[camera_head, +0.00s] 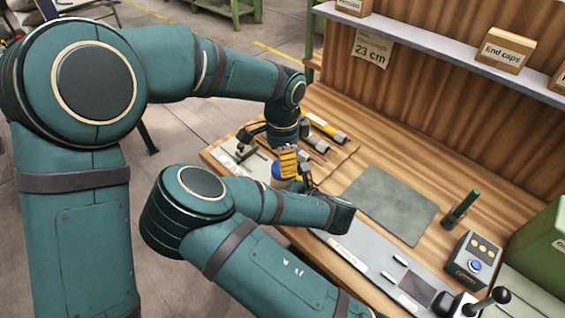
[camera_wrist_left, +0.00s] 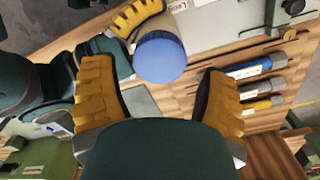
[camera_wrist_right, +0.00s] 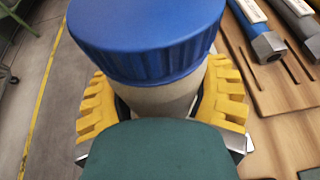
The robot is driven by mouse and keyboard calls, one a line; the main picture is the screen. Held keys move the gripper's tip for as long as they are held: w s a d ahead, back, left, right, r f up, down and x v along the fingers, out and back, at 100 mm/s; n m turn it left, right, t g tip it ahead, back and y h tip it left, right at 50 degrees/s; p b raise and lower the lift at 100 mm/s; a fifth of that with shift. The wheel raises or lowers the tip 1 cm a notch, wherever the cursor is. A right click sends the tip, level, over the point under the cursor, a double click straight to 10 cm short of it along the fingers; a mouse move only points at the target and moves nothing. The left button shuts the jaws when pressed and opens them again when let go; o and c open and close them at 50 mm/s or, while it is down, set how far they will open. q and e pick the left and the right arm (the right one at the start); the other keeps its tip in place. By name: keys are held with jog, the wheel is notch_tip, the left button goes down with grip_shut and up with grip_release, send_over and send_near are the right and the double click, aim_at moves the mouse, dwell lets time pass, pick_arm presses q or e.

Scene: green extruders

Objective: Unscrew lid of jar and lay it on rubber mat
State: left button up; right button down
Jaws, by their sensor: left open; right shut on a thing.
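The jar (camera_wrist_right: 160,98) has a pale body and a ribbed blue lid (camera_wrist_right: 145,40), which is on the jar. My right gripper is shut on the jar body below the lid; its yellow fingers show on both sides in the right wrist view. My left gripper (camera_head: 288,161) is open close to the lid, which also shows in the left wrist view (camera_wrist_left: 160,58) beyond and between the spread fingertips. In the head view the left fingers partly hide the blue lid (camera_head: 279,170). The rubber mat (camera_head: 392,203) is a bare grey-green sheet to the right.
Tools with yellow and grey handles (camera_head: 324,128) lie behind the jar. A dark green upright rod (camera_head: 462,207), a button box (camera_head: 472,258) and a grey panel (camera_head: 350,256) are right and in front of the mat. A shelf (camera_head: 420,38) runs above the wooden bench.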

aim_at(282, 182)
pick_arm(q)
jog(key=shift+r, duration=0.95)
jog(key=shift+o, duration=1.3)
jog(key=shift+r, duration=0.1)
jog(key=m, duration=0.2)
jog(key=r+m, duration=0.1)
jog(key=shift+w+d+r+m, duration=0.1)
jog(key=shift+d+r+m, duration=0.1)
jog(key=shift+m, duration=0.2)
jog(key=m, duration=0.1)
jog(key=r+m, duration=0.1)
jog(key=m, duration=0.1)
jog(key=shift+w+r+m+y, duration=0.1)
jog(key=shift+m+y, duration=0.2)
jog(key=shift+s+a+f, duration=0.1)
jog(key=shift+f, duration=1.85)
jog(key=shift+s+f, duration=0.1)
jog(key=shift+f, duration=1.85)
jog(key=c, duration=1.3)
jog(key=n, duration=0.6)
